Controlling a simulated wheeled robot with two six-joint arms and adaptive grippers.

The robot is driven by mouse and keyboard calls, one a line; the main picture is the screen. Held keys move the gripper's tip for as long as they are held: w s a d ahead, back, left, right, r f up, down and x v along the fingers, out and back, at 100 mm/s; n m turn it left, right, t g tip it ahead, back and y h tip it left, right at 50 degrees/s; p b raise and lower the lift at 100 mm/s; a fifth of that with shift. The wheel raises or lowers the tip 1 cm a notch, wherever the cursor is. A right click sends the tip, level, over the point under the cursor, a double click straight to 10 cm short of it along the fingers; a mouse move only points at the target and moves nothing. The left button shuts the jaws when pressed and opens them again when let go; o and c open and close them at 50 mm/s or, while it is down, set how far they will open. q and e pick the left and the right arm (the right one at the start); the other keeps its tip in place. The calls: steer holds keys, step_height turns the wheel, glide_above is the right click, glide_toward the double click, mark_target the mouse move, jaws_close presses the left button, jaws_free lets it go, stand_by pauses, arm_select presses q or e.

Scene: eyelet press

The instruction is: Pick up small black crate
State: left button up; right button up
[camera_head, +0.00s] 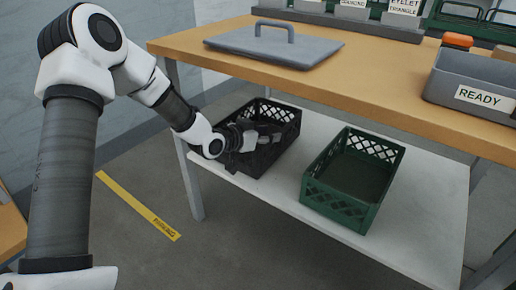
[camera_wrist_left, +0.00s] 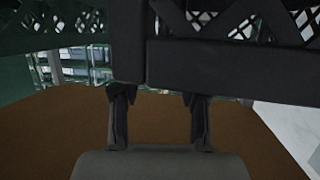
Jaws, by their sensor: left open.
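The small black crate (camera_head: 285,113) with lattice sides stands upright on the white lower shelf, at its left end. My left arm reaches in from the left, and my left gripper (camera_head: 266,137) is at the crate's near left side. Part of the crate is hidden behind the gripper and wrist. In the left wrist view the two fingers of the gripper (camera_wrist_left: 160,110) are apart, with the dark crate wall (camera_wrist_left: 230,65) just beyond them. I cannot tell whether they touch it. My right gripper is not in view.
A green crate (camera_head: 314,196) stands to the right on the white shelf (camera_head: 265,193), with a gap between the crates. The wooden tabletop (camera_head: 360,88) overhangs the shelf. It carries a grey lid (camera_head: 265,43) and a grey READY bin (camera_head: 450,84). A table leg (camera_head: 190,185) stands at the left.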

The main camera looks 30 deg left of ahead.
arm_select(q)
steer(key=w, duration=0.1)
steer(key=w+f+b, duration=0.1)
steer(key=w+f, duration=0.1)
steer(key=shift+d+f+b, duration=0.1)
steer(key=shift+d+b, duration=0.15)
steer(key=shift+b, duration=0.15)
steer(key=shift+w+d, duration=0.1)
steer(key=shift+w, duration=0.1)
steer(key=shift+r, duration=0.2)
jaws_close()
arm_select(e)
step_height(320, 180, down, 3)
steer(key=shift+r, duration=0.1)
arm_select(q)
steer(key=shift+r, duration=0.1)
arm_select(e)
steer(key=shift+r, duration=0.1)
